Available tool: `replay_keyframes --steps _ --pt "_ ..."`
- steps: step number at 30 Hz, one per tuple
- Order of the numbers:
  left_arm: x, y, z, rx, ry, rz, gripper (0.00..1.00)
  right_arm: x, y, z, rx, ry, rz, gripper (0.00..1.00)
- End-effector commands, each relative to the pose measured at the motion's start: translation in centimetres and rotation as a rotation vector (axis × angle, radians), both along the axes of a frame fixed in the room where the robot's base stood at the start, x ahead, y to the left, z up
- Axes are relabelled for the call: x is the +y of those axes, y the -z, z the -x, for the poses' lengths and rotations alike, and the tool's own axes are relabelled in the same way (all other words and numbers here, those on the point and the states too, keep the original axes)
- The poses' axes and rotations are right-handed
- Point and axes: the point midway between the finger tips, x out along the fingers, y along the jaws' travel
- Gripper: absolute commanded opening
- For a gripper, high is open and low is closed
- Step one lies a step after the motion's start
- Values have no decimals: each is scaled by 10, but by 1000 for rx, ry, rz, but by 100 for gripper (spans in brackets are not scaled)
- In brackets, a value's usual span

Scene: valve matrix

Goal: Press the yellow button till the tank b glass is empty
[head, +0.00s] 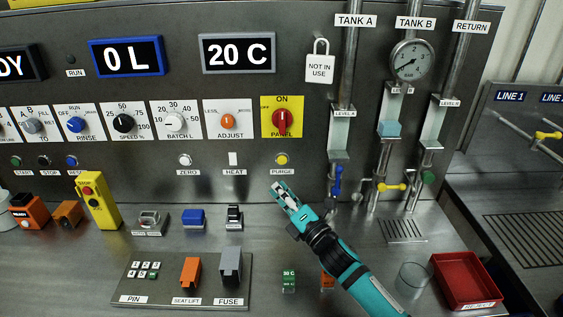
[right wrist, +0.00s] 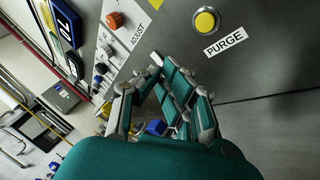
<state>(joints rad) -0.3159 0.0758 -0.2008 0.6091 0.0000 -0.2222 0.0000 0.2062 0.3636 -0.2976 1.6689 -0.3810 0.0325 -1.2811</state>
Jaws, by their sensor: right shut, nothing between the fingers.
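The yellow button (head: 282,160) sits on the upright panel above the PURGE label, and it also shows in the right wrist view (right wrist: 205,21). The tank B glass (head: 392,110) hangs below the TANK B sign and gauge, with light blue liquid (head: 389,129) in its lower part. My right gripper (head: 277,187) is shut and empty, just below the yellow button and apart from it. In the right wrist view its fingers (right wrist: 172,75) point up toward the panel, left of the button. My left gripper is not in view.
A yellow-handled valve (head: 391,187) sits under tank B, with blue (head: 337,180) and green (head: 429,178) valves beside it. A red tray (head: 467,281) and a clear glass (head: 411,279) stand at the right. A PIN, SEAT LIFT and FUSE board (head: 215,293) lies at the front left.

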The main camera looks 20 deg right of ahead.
Motion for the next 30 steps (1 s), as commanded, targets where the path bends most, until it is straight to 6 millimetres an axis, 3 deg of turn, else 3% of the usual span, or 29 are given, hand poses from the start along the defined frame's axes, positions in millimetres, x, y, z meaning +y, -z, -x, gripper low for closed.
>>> replay_keyframes --steps 9,18,30 --pt "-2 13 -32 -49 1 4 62 -12 2 -42 0 0 1 0" --pt "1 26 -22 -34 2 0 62 -21 1 -72 -2 1 0 0" --pt "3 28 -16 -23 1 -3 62 -23 0 -78 0 1 -1 0"
